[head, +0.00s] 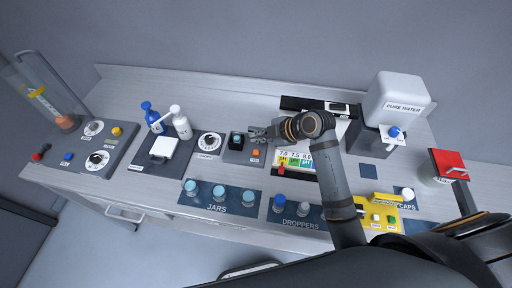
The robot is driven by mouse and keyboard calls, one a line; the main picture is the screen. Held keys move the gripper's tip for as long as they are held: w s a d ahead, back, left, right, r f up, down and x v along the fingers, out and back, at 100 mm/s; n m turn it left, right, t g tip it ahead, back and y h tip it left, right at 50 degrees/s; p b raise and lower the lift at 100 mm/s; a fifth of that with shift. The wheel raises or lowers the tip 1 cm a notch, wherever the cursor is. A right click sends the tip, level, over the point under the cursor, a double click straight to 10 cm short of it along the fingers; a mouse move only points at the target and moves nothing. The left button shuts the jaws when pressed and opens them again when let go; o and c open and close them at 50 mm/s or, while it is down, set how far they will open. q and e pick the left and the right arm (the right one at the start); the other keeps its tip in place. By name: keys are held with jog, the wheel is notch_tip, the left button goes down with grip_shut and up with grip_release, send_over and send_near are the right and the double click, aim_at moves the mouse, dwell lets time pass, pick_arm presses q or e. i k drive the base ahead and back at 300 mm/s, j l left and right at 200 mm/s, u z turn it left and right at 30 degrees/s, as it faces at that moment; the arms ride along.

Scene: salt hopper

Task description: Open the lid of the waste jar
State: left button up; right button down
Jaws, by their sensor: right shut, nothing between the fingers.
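The container with the red lid (449,160), which looks like the waste jar, stands at the far right of the bench. Its red lid lies over the pale body (430,176), with a light handle on top, and looks closed. My right gripper (255,134) is shut and empty, far to the left of this container. It points left, close beside a small dark device with a blue-topped jar (237,138); I cannot tell if it touches. My left gripper is out of view.
A white pure water tank (397,98) stands left of the red-lidded container. A white cap (407,194) and a yellow unit (382,215) sit in front. Several jars line the front mat (205,208), with droppers beside them. Blue and white bottles stand at the left.

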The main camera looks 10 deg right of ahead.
aim_at(449, 163)
jog(key=k+j, duration=0.15)
jog(key=k, duration=0.35)
jog(key=k+j, duration=0.15)
jog(key=k, duration=0.35)
